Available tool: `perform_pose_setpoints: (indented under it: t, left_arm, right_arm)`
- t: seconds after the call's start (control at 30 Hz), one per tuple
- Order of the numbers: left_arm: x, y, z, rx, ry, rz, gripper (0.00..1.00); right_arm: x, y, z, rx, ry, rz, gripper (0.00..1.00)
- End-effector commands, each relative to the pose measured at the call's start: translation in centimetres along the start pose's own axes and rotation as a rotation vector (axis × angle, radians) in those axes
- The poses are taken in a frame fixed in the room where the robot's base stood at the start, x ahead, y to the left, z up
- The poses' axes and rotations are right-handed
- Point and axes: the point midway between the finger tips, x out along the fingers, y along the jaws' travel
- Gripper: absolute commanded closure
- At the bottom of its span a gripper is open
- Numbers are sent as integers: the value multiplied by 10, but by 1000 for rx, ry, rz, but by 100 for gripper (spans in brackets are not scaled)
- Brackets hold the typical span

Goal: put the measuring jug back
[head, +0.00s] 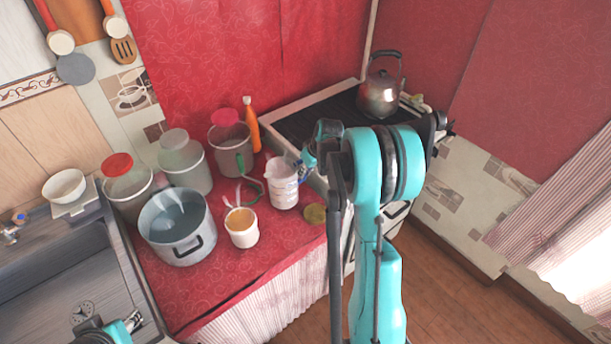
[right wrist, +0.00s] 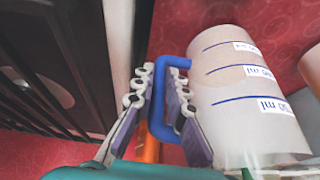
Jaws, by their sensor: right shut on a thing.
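The measuring jug (head: 282,185) is white and translucent with blue marks. In the head view it appears upright over the red counter, by the stove's near corner. I cannot tell whether its base touches the cloth. In the right wrist view the jug (right wrist: 245,100) fills the right side, with its blue handle (right wrist: 161,115) between the finger pads. My right gripper (head: 309,163) is shut on that handle; its fingers also show in the right wrist view (right wrist: 163,100). My left gripper (head: 132,320) is partly seen at the bottom left, over the sink edge, its jaws unclear.
A large grey pot (head: 178,252), a white tub (head: 242,238) and several lidded pots crowd the counter left of the jug. An orange bottle (head: 252,125) stands behind. A kettle (head: 380,95) sits on the stove. A yellowish disc (head: 315,214) lies near the counter's edge.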

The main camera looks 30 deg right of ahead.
Motion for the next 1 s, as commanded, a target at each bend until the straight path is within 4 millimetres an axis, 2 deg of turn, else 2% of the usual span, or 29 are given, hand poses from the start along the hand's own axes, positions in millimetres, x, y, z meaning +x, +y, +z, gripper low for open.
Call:
perform_pose_setpoints:
  t: [0.07, 0.4, 0.43, 0.47, 0.77, 0.87, 1.0]
  left_arm:
    - [4, 0, 3, 0, 0, 0, 63]
    - [6, 0, 4, 0, 0, 0, 63]
    - [6, 0, 4, 0, 0, 0, 63]
    - [5, 0, 4, 0, 0, 0, 63]
    - [4, 0, 3, 0, 0, 0, 63]
    - [1, 0, 1, 0, 0, 0, 63]
    - [-7, 0, -5, 0, 0, 0, 63]
  right_arm:
    - [9, 0, 3, 0, 1, 0, 100]
    - [11, 0, 4, 0, 0, 0, 100]
    - [11, 1, 5, 0, 0, 0, 85]
    - [10, 0, 4, 0, 0, 0, 79]
    - [9, 0, 4, 0, 0, 0, 79]
    - [2, 0, 2, 0, 0, 0, 79]
    - [-23, 1, 2, 1, 0, 1, 79]
